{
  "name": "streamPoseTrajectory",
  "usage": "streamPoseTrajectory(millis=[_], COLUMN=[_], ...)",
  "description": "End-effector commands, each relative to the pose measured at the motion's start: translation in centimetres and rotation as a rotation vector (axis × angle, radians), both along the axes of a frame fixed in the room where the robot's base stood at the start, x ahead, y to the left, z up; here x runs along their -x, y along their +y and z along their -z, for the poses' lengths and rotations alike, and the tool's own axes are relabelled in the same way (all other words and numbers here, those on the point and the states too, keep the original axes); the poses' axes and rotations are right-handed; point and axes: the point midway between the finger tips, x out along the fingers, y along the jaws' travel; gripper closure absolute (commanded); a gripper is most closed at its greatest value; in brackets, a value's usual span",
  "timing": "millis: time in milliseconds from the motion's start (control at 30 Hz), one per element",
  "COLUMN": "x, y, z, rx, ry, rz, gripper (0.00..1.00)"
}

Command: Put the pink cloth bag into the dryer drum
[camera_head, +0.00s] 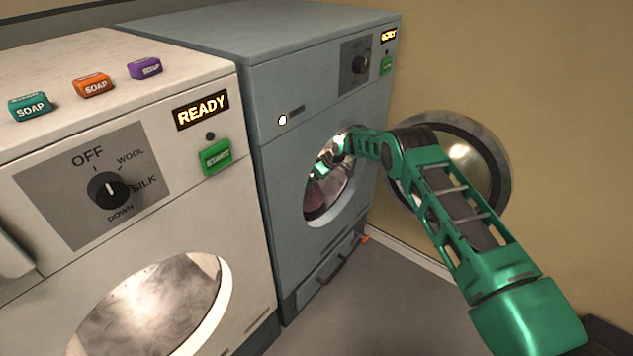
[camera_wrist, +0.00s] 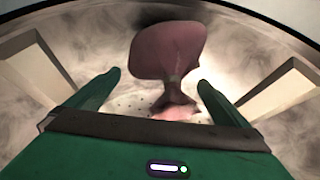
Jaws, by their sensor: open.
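The pink cloth bag (camera_wrist: 170,50) is inside the dryer drum in the wrist view, with a tied neck and a flared end towards my gripper. My gripper (camera_wrist: 158,90) is open, with one finger on each side below the bag, and nothing is seen clamped between the fingers. I cannot tell whether the bag touches a finger. In the head view, my gripper (camera_head: 325,165) reaches through the open round door of the blue-grey dryer (camera_head: 285,170). A dark pinkish patch shows low in the opening. The drum wall (camera_wrist: 60,30) is pale and swirled, with small holes.
The dryer door (camera_head: 490,175) stands open to the right, behind my arm. A white washer (camera_head: 225,250) with a READY display stands at left. Several soap boxes (camera_head: 92,84) lie on its top. The floor (camera_head: 390,300) before the dryer is clear.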

Motion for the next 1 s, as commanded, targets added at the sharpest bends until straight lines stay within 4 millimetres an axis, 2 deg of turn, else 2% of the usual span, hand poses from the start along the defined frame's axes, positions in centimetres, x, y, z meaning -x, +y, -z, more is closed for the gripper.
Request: streamPoseTrajectory(millis=[100,300,833,933,1000], x=[0.3,0.7,0.8,1.6,2.9], y=[-0.5,-1.0,-1.2,-2.1,-3.5], z=[-1.2,-2.2,-2.3,-2.5,-2.6], rx=[-0.001,-0.001,0.002,0.021,0.049], ry=[-0.001,0.001,0.002,0.019,0.047], rz=[0.000,0.000,-0.003,-0.023,-0.055], gripper=[0.00,0.00,0.00,0.00,0.00])
